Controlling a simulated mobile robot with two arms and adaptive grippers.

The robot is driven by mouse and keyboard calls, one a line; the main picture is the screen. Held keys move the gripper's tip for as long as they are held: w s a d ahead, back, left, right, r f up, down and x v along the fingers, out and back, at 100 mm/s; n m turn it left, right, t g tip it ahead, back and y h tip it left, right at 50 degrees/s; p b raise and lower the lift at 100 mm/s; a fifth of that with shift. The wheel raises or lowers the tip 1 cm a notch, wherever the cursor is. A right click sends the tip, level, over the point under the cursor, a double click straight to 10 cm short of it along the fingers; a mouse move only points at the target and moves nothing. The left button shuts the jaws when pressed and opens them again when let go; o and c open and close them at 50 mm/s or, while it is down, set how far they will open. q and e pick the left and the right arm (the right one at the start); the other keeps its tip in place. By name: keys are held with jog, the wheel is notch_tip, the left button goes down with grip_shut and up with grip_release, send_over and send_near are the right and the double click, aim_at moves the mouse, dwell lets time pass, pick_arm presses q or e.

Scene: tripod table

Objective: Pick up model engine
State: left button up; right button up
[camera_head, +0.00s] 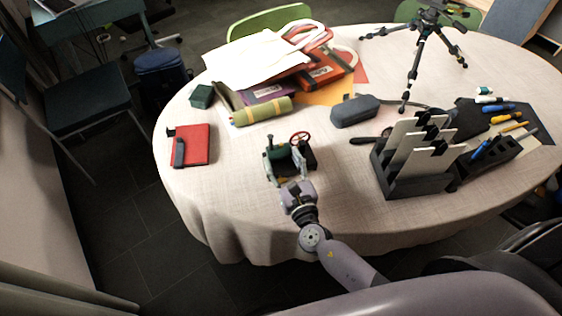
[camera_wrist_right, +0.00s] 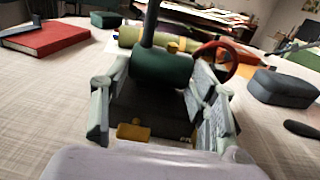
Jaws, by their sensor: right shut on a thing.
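The model engine (camera_head: 299,154) is a small dark block with a green cylinder and a red wheel, near the front middle of the round table. It also fills the middle of the right wrist view (camera_wrist_right: 162,70), where the green boiler, dark base and red flywheel show. My right gripper (camera_head: 284,170) reaches in from the table's front edge. Its two fingers (camera_wrist_right: 162,110) stand on either side of the engine and are shut on it. Whether the engine touches the table is hard to tell. My left gripper is not in view.
The round table (camera_head: 230,205) has a white cloth. A red notebook (camera_head: 197,143) lies left, a green-yellow roll (camera_head: 262,111) and folders behind, a grey case (camera_head: 355,110) back right. A black file holder (camera_head: 410,180) stands right, a tripod (camera_head: 414,62) at the back.

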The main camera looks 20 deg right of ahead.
jog(key=shift+d, duration=0.1)
grip_shut()
jog(key=shift+w+r, duration=0.15)
jog(key=shift+r, duration=0.05)
